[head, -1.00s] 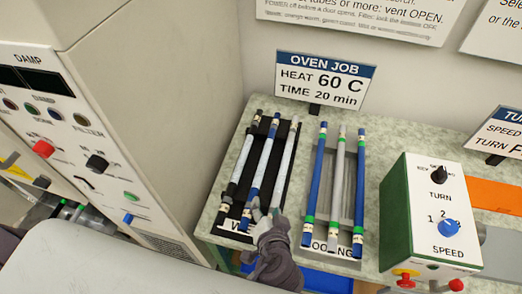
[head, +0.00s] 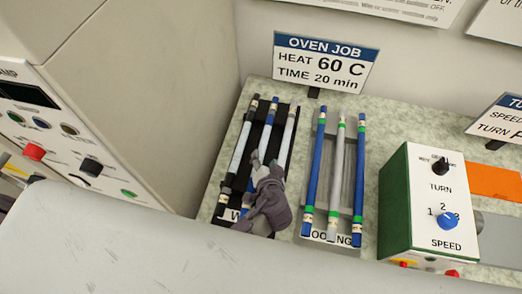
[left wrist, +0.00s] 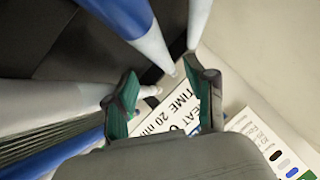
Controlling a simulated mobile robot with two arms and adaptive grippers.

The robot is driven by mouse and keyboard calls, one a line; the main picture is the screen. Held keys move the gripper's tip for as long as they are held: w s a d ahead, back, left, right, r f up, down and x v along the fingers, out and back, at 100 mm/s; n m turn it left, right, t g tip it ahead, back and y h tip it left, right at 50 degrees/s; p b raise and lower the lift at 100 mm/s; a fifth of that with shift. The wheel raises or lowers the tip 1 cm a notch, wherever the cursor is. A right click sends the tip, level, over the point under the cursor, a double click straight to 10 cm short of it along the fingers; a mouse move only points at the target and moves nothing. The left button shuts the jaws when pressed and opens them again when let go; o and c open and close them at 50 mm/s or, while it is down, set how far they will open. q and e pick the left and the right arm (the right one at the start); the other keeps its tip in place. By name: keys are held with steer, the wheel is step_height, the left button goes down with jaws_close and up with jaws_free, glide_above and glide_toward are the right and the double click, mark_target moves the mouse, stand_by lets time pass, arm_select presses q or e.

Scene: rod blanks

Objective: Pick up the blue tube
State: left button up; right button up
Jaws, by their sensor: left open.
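The blue tube (head: 267,130), blue with white bands, lies in the middle of the dark left rack (head: 286,145), between a grey-and-black tube (head: 238,150) and a pale grey tube (head: 289,130). My left gripper (head: 262,168) is over this rack at the blue tube's middle and hides its lower part. In the left wrist view the left gripper (left wrist: 160,75) has its fingers apart, with a blue-and-white tube (left wrist: 128,14) running towards the gap. I cannot tell whether they touch. My right gripper is not in view.
The cooling rack (head: 318,234) to the right holds two blue tubes (head: 313,165) (head: 359,165) and a grey one (head: 337,165). A green-and-white speed box (head: 433,212) stands further right. The oven job sign (head: 325,62) stands behind; a tall cabinet (head: 160,100) borders the left.

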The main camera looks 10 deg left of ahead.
mark_target(262, 154)
arm_select(q)
steer(key=p+x, duration=0.1)
steer(key=x, duration=0.3)
steer(key=shift+w+a+f, duration=0.1)
steer(key=shift+w+a, duration=0.05)
steer(key=shift+c, duration=0.5)
jaws_close()
